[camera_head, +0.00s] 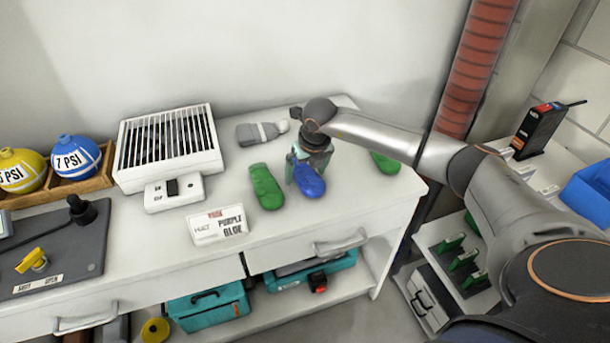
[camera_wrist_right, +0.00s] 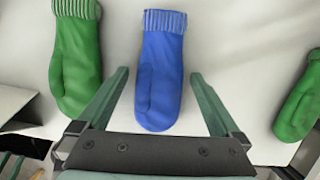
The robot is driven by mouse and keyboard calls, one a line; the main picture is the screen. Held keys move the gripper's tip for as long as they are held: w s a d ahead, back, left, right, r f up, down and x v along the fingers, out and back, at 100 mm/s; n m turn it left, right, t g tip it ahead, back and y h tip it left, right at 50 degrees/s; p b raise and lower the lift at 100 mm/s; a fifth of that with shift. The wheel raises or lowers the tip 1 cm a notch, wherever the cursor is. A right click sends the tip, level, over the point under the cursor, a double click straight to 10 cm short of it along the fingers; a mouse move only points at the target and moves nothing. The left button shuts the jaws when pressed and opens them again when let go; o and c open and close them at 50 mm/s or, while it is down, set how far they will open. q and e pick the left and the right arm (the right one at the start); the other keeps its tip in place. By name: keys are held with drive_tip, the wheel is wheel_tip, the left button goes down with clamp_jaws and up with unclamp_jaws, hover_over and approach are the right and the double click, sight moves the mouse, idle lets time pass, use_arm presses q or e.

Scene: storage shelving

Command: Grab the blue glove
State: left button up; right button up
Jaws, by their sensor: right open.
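The blue glove (camera_head: 309,183) lies on the white table, partly covered by my right gripper in the head view. In the right wrist view the blue glove (camera_wrist_right: 160,75) lies with its ribbed cuff away from the gripper and its rounded end between the fingers. My right gripper (camera_head: 297,172) is over the glove and points down. Its fingers (camera_wrist_right: 158,82) are open, one on each side of the glove, with gaps on both sides. I cannot tell the exact height of the fingertips above the table. My left gripper is not in view.
A green glove (camera_head: 266,187) lies close to the left of the blue one, and another green glove (camera_head: 385,163) lies to the right. A white sign (camera_head: 217,225) and a vented box (camera_head: 168,146) stand further left.

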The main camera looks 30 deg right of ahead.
drive_tip(key=c, duration=1.3)
drive_tip(key=shift+c, duration=0.5)
drive_tip(key=shift+r, duration=0.15)
